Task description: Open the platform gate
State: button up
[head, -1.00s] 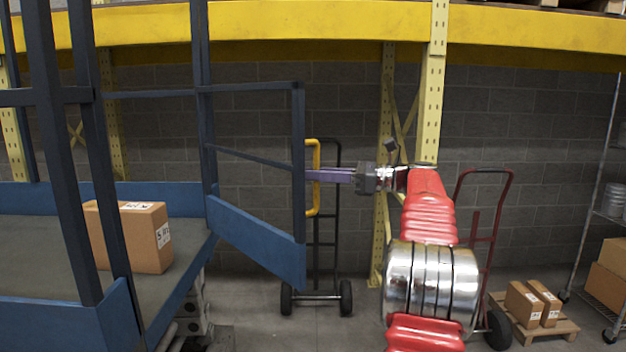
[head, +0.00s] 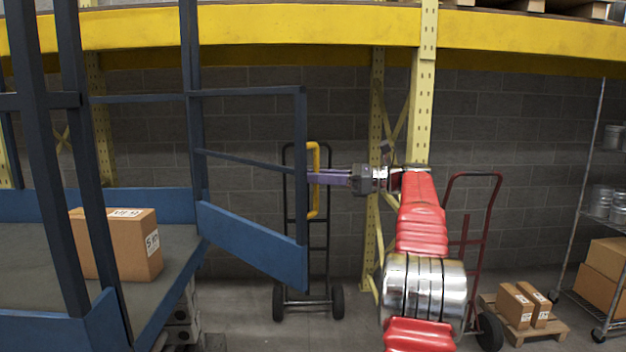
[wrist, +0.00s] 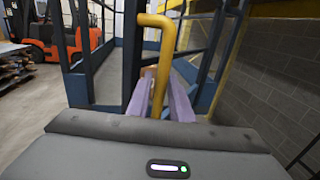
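The platform gate (head: 250,245) is a dark blue frame with a blue lower panel. It hangs from a post on the blue platform (head: 185,280) and stands swung out at an angle, its free end towards the right. A yellow bar handle (head: 313,207) is at its free end. My gripper (head: 312,178) reaches from the right, its purple fingers level at the handle. In the wrist view the yellow handle (wrist: 159,80) stands upright between the two fingers (wrist: 160,100), which look closed on it. The exact contact is partly hidden.
A cardboard box (head: 125,245) sits on the platform. Behind the gate are a black hand truck (head: 328,250) and a yellow rack beam (head: 300,30). A red hand truck (head: 490,230) and a pallet with small boxes (head: 520,315) stand right. A forklift (wrist: 65,45) shows in the wrist view.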

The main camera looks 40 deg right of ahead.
jog(key=shift+o, duration=1.3)
jog(key=shift+s+d, duration=0.1)
jog(key=v, duration=1.4)
jog(key=shift+f, duration=0.1)
